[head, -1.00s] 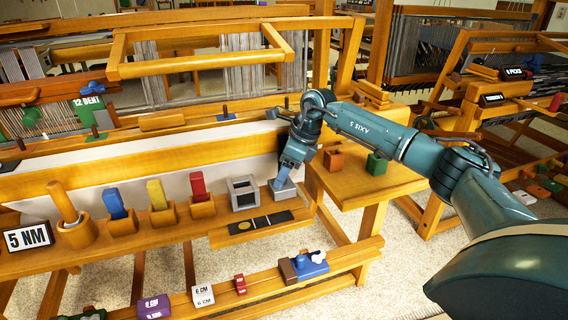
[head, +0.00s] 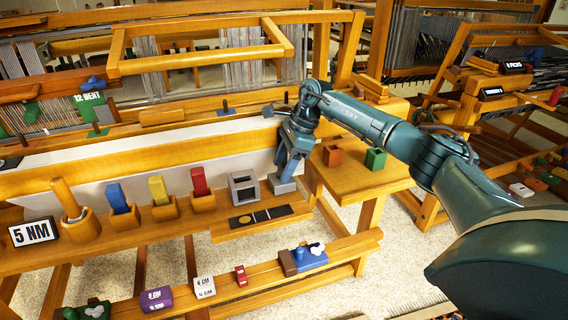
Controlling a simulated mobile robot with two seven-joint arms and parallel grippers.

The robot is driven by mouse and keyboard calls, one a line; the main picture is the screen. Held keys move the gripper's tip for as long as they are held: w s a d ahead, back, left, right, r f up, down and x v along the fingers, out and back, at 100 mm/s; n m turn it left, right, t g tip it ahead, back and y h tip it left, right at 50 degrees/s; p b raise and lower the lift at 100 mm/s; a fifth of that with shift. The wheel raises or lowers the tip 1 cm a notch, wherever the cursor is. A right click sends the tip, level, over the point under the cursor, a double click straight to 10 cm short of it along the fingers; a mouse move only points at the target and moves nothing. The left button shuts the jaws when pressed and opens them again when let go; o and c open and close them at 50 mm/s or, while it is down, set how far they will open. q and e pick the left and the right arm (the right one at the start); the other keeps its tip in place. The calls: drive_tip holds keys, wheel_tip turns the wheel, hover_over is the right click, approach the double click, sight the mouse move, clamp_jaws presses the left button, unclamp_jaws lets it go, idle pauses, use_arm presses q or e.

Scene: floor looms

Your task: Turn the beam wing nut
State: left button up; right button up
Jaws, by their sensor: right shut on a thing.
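My right gripper (head: 284,170) reaches in from the right and points down over the right end of the loom's front shelf. It is shut on a blue piece (head: 289,168), partly hidden by the fingers, just above a grey block (head: 282,186); I cannot tell whether the piece touches it. A blue wing-shaped knob (head: 93,83) is at the upper left, above the green 12 DENT tag. Another blue piece with rounded knobs (head: 313,256) is on the lower beam. I cannot tell which is the beam wing nut. My left gripper is not in view.
A grey block with a square opening (head: 244,189) stands left of the gripper. Wooden holders with red (head: 199,181), yellow (head: 158,190) and blue (head: 117,199) pieces continue leftward, up to a 5 NM sign (head: 33,232). A side bench (head: 360,178) is at the right.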

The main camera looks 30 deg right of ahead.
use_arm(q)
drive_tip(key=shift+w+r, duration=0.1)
use_arm(e)
drive_tip(key=o, duration=1)
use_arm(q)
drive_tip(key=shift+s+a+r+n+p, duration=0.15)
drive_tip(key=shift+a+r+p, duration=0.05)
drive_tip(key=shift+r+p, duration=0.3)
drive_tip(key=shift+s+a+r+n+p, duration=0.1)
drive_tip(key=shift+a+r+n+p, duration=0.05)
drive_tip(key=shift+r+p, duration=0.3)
use_arm(e)
drive_tip(key=v, duration=1.3)
drive_tip(key=shift+a+r, duration=0.1)
